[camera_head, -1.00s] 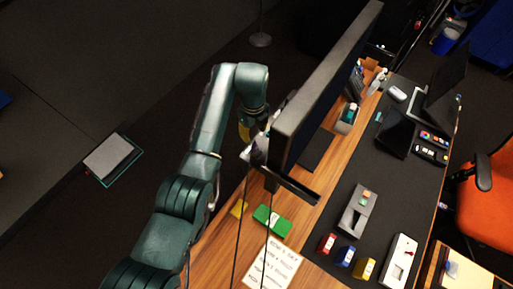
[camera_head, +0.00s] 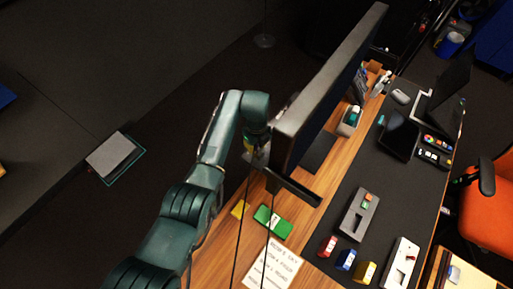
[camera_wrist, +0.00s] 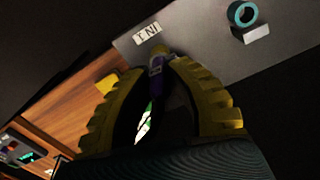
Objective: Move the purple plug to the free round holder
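The purple plug (camera_wrist: 156,76) shows between the yellow fingertips of my gripper (camera_wrist: 160,70) in the wrist view. The fingers bend inward and appear shut on it; their contact faces are partly hidden. The plug's far end points toward a grey panel (camera_wrist: 200,55) with a white label, and I cannot tell whether it still touches that panel. A teal ring (camera_wrist: 242,14), possibly a round holder, stands on a pale block further right. In the head view my gripper (camera_head: 256,158) is by the monitor's left side, and the plug cannot be made out.
The big monitor (camera_head: 330,85) stands close beside my gripper. Below are a green box (camera_head: 272,222), a yellow piece (camera_head: 240,209) and a paper sheet (camera_head: 272,268) on the wooden desk. Grey devices (camera_head: 360,215) and small coloured boxes lie on the dark mat.

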